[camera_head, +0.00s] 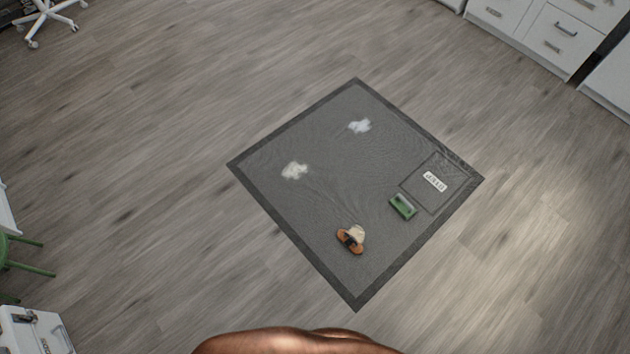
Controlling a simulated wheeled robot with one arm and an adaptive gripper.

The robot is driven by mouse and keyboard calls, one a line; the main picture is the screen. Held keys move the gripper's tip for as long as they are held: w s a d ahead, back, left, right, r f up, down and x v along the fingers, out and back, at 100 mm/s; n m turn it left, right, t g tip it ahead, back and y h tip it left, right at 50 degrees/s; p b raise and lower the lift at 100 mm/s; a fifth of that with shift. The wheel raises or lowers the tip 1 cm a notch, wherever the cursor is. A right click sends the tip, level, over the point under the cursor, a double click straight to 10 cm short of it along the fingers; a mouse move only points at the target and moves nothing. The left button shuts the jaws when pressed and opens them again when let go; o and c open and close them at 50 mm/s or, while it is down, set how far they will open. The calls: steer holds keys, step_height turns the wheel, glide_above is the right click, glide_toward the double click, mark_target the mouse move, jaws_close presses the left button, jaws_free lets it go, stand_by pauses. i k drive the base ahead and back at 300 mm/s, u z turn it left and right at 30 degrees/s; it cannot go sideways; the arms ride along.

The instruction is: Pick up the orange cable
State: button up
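I cannot make out a clear cable in the head view. The only orange thing on the mat is a small orange-brown piece (350,242) with a dark middle, lying near the mat's front corner. A cream-coloured lump (357,233) touches its upper right side. At this size I cannot tell whether the orange piece is a coiled cable or something else. The dark grey mat (330,215) under it lies flat on the floor as a diamond. My gripper is not in view.
A green block-like thing (403,206) lies right of the orange piece, beside a marked square with a white label (434,181). Two whitish patches (294,171) (360,126) are on the mat. White drawers (545,30) stand top right, a chair base (45,18) top left. Floor around the mat is clear.

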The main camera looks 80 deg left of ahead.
mark_target(344, 236)
steer(key=z, duration=5.65)
steer(key=k, duration=1.2)
steer(key=z, duration=1.5)
